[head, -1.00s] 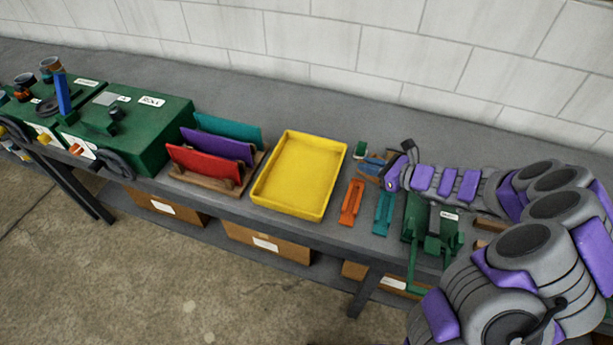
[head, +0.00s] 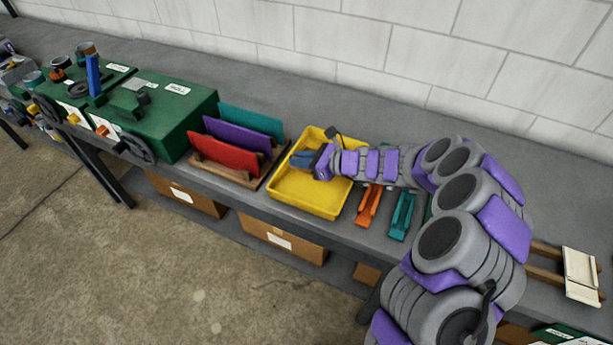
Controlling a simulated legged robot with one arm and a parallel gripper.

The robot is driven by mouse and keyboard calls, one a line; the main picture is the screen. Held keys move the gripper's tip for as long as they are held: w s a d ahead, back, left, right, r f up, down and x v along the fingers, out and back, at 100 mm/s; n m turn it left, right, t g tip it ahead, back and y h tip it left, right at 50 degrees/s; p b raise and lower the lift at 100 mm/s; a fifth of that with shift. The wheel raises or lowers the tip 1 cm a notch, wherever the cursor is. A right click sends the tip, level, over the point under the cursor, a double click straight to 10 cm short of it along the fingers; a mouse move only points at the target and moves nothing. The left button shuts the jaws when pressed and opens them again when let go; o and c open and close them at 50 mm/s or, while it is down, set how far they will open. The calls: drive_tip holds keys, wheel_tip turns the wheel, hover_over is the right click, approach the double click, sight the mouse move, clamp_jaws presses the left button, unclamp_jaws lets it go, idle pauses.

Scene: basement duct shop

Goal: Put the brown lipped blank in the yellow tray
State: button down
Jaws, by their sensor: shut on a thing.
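The yellow tray (head: 310,203) sits on the grey bench, right of the rack of coloured sheets. My gripper (head: 302,160), with blue jaws, is over the back left part of the tray. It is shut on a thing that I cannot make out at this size. I cannot pick out the brown lipped blank anywhere in view; my gripper and arm hide part of the tray and bench. The visible tray floor looks empty.
A wooden rack holds a red sheet (head: 222,154), a purple sheet (head: 237,138) and a teal sheet (head: 251,122) close to the tray's left. Orange (head: 368,205) and teal (head: 402,215) hand tools lie right of it. A green machine (head: 180,115) stands further left.

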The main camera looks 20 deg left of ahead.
sight(301, 170)
wheel_tip(301, 170, down, 4)
drive_tip(key=shift+r+b, duration=0.25)
drive_tip(key=shift+b, duration=0.1)
drive_tip(key=f, duration=0.2)
drive_tip(key=a+f+b, duration=0.1)
drive_tip(key=f, duration=0.1)
drive_tip(key=shift+a, duration=0.2)
drive_tip(key=shift+d+f, duration=0.1)
drive_tip(key=shift+f, duration=0.15)
drive_tip(key=shift+d+r, duration=0.2)
drive_tip(key=shift+d, duration=0.2)
drive_tip(key=c, duration=1.5)
unclamp_jaws()
drive_tip(key=shift+d, duration=0.1)
drive_tip(key=o, duration=0.3)
drive_tip(key=shift+o, duration=0.4)
drive_tip(key=shift+a, duration=0.45)
drive_tip(key=p+v, duration=0.2)
drive_tip(key=v, duration=1)
drive_tip(key=shift+d+p, duration=0.1)
drive_tip(key=shift+p, duration=0.25)
